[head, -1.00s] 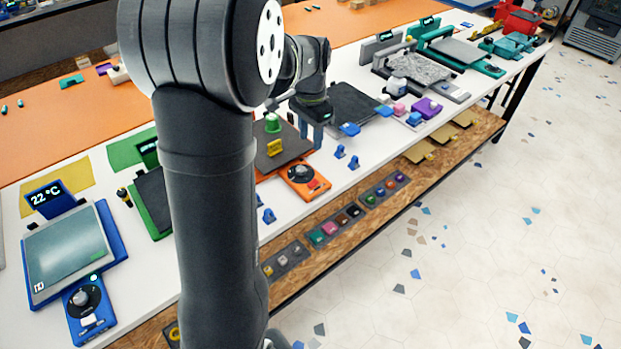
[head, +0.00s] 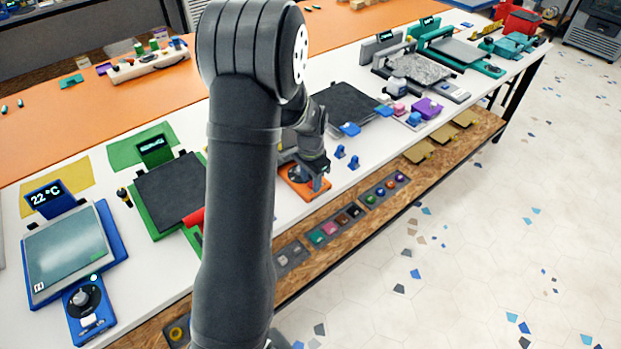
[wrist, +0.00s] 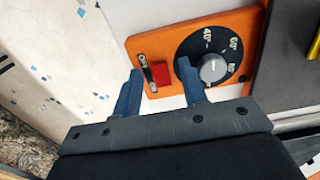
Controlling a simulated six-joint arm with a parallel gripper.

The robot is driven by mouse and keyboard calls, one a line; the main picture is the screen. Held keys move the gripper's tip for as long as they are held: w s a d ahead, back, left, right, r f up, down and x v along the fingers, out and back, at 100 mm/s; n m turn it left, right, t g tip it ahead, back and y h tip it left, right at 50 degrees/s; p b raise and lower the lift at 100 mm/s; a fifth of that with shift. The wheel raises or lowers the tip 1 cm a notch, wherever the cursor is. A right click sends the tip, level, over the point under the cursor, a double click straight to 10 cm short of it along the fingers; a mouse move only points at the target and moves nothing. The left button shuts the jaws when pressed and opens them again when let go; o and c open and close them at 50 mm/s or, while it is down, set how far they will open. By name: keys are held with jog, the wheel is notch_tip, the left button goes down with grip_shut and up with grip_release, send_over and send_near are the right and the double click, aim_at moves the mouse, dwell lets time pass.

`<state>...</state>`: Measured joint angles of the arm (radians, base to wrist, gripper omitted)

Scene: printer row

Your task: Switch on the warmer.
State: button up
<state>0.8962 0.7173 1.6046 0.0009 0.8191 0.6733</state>
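An orange control box (wrist: 220,35) fills the upper middle of the wrist view. It carries a black dial (wrist: 192,50) with a grey knob and numbers, and a red switch (wrist: 160,73) beside a small black-and-white label. In the head view the orange box (head: 296,181) sits at the table's front edge, partly hidden by my arm. My gripper (wrist: 159,68) is open, its two blue fingers apart with the red switch showing between their tips. The right finger overlaps the dial's edge in the picture. I cannot tell whether the fingers touch the box or which way the switch is set.
A blue plate unit (head: 68,255) with a 22 °C display (head: 46,197) stands at the left. A green-framed unit (head: 170,190) is beside it. Two small blue pieces (head: 340,152) lie right of the orange box. A wooden shelf (head: 425,180) runs below the table.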

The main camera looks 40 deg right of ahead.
grip_shut()
jog(key=shift+d+y, duration=0.25)
jog(key=shift+y, duration=0.45)
jog(key=shift+d+y, duration=0.2)
jog(key=shift+y, duration=0.5)
jog(key=shift+r, duration=0.1)
grip_release()
jog(key=v, duration=1.7)
jog(key=shift+r, duration=0.2)
